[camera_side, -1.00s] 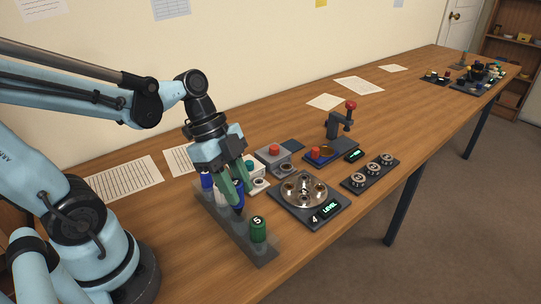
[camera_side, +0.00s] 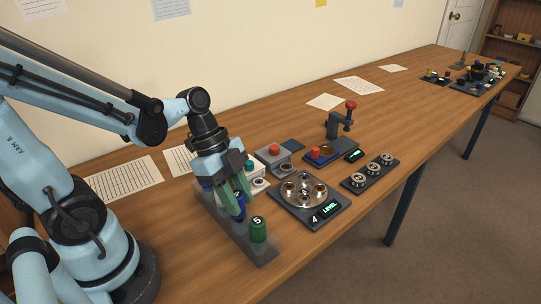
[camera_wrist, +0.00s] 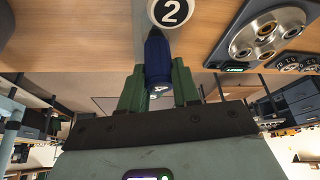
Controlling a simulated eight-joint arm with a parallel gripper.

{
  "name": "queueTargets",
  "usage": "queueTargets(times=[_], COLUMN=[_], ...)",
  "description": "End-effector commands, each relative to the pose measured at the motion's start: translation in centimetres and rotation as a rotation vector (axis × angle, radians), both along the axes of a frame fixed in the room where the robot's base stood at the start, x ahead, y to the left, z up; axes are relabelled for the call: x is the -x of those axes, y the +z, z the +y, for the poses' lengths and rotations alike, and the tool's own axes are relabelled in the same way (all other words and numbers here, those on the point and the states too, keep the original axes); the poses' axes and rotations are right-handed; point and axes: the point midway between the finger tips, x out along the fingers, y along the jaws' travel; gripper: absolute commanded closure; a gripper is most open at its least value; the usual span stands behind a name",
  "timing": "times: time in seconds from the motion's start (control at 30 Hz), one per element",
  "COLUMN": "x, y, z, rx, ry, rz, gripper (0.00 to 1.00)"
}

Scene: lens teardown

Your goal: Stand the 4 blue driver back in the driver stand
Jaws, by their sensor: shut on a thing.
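My gripper (camera_side: 237,205) is shut on the 4 blue driver (camera_side: 240,200), with its green fingers on either side of the handle. In the wrist view the blue driver (camera_wrist: 157,58) shows its number end between the fingertips (camera_wrist: 158,85). The driver is roughly upright over the grey driver stand (camera_side: 238,247), between the green 5 driver (camera_side: 258,230) and the drivers farther back. Its lower end is low at the stand; I cannot tell whether it is fully seated.
Another blue driver (camera_side: 207,183) stands at the back of the stand. A white 2 driver (camera_wrist: 171,12) shows in the wrist view. The table front right is clear.

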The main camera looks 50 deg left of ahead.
Motion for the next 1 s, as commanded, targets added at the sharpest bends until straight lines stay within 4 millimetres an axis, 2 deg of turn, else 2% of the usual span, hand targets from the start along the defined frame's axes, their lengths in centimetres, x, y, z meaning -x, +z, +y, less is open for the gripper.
queueTargets(times=[0.33,1.0], x=[0.03,0.04], y=[-1.00,-1.06], z=[-0.01,-0.01], rx=[0.000,0.000], ry=[0.000,0.000], rz=[0.000,0.000], gripper=[0.96,0.96])
